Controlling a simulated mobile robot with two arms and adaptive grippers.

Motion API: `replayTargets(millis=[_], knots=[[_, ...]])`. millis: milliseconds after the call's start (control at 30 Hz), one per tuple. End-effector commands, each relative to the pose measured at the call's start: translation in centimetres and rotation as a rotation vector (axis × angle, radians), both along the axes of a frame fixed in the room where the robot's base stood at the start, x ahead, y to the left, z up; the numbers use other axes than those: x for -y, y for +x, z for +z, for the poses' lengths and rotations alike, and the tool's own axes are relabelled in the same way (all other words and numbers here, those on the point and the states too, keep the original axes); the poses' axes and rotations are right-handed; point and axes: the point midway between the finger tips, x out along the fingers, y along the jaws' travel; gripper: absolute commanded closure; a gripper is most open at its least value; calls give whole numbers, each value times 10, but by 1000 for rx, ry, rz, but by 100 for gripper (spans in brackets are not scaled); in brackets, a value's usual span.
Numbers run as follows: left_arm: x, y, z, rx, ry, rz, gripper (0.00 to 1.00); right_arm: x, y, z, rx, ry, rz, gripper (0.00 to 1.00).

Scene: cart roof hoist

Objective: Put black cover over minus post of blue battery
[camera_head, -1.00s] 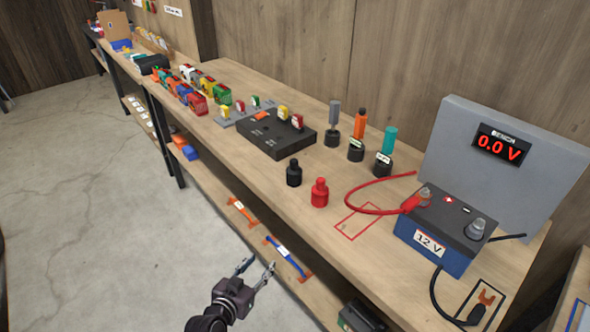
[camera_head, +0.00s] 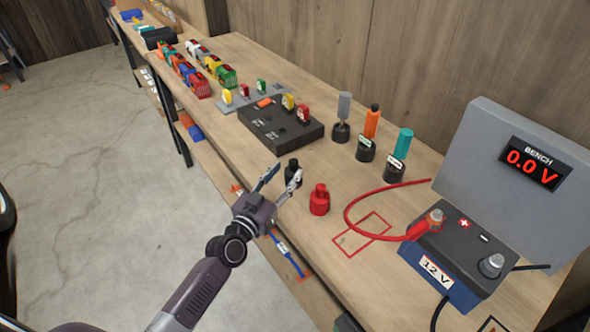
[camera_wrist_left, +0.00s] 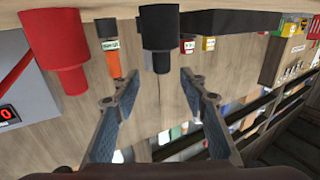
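The black cover (camera_head: 293,172) stands upright on the bench near its front edge, partly hidden by a finger of my left gripper. My left gripper (camera_head: 281,181) is open and in front of the cover. In the left wrist view the cover (camera_wrist_left: 158,35) shows ahead, between and beyond the open fingertips, with nothing held. The blue battery (camera_head: 452,265) stands at the right of the bench, with its minus post (camera_head: 491,265) bare on the near right of its top. A red clamp (camera_head: 425,226) sits at its plus post. My right gripper is out of view.
A red cover (camera_head: 319,200) stands close to the right of the black one. Behind them are a dark block (camera_head: 281,126) with switches and several tools in black holders (camera_head: 365,151). A grey bench meter (camera_head: 520,170) reads 0.0 V. A red outlined rectangle (camera_head: 362,236) is empty.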

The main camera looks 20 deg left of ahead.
Motion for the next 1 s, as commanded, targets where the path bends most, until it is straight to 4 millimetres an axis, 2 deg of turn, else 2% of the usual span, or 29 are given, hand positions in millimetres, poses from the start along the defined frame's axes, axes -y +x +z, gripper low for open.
replayTargets(millis=[33, 100, 200, 267, 400, 533, 733, 1000], knots=[[1, 5, 1, 0, 1, 0, 60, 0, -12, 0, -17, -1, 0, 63], [2, 11, 1, 0, 1, -1, 60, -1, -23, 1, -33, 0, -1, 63], [2, 25, 1, 1, 3, -1, 60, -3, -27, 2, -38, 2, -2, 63], [3, 34, 0, 0, 2, -1, 60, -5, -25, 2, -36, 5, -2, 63], [6, 49, -1, 0, 1, -1, 60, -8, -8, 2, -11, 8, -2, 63], [7, 55, -1, -1, 0, 0, 60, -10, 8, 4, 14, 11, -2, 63], [7, 55, -1, -1, 0, 0, 60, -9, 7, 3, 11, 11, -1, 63], [7, 54, -1, -1, 0, 0, 89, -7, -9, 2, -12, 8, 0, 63]])
